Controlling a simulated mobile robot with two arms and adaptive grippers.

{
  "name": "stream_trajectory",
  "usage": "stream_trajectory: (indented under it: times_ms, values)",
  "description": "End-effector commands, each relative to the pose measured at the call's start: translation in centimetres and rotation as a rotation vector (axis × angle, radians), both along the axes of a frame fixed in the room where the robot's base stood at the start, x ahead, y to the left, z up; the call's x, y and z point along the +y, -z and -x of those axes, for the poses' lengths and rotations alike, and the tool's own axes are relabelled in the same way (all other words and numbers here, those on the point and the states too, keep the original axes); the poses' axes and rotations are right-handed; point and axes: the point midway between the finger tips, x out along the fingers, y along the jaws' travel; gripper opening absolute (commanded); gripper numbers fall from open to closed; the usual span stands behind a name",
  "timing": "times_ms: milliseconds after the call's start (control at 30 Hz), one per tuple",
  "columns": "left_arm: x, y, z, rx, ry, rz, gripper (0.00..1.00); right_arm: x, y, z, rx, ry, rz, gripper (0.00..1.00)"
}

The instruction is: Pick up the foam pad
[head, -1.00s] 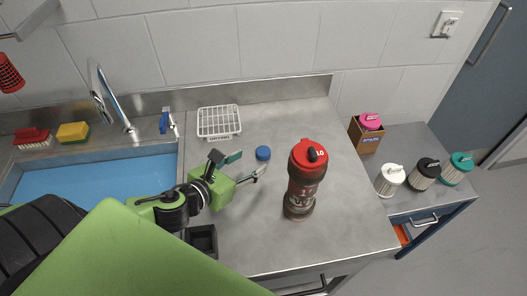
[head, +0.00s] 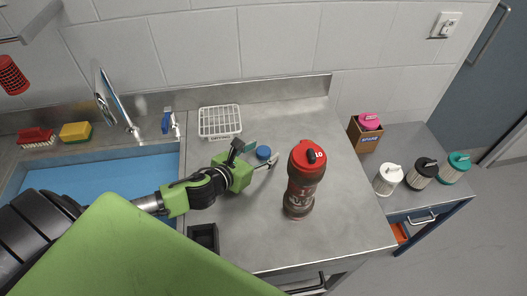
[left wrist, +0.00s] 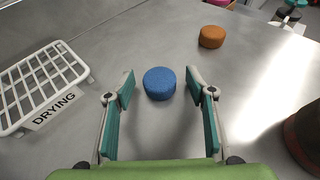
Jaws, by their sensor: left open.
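The blue round foam pad (head: 263,153) lies on the steel counter, left of the red bottle. In the left wrist view the pad (left wrist: 159,84) sits straight ahead, centred between and around the level of the fingertips, with clear gaps at both sides. My left gripper (head: 262,157) is open and empty, reaching in from the left with its fingers pointing at the pad. I cannot tell its height above the counter. Its teal-padded fingers also show in the left wrist view (left wrist: 160,92). My right gripper is not in view.
A red bottle (head: 303,185) stands right of the pad. A white drying rack (head: 219,121) is behind the gripper, and a black tray (head: 204,237) is in front. An orange round pad (left wrist: 212,37) lies farther off. The sink (head: 110,181) is at left.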

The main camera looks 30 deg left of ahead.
Motion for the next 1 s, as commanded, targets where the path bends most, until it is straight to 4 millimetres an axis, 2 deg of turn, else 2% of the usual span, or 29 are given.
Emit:
stream_trajectory:
  times_ms: [33,100,167,500,667,833,1000]
  values:
    - [0.0,0.0,0.0,0.000,0.000,0.000,0.50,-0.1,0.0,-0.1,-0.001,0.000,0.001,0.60]
    - [0.0,0.0,0.0,0.000,-0.001,0.000,0.34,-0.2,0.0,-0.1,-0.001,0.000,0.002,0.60]
    - [0.0,0.0,0.0,0.000,-0.001,0.000,0.22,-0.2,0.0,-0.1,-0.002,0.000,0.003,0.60]
    - [0.1,-0.1,0.0,0.000,-0.001,0.000,0.22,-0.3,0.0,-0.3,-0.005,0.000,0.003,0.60]
    - [0.1,-0.8,0.0,-0.001,0.000,-0.002,0.22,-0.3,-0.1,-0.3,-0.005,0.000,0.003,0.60]
    - [0.1,-3.2,0.0,-0.004,0.002,-0.003,0.22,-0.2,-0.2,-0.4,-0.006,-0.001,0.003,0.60]
    - [0.1,-7.4,-0.1,-0.008,0.003,-0.004,0.22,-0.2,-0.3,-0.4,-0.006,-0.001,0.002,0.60]
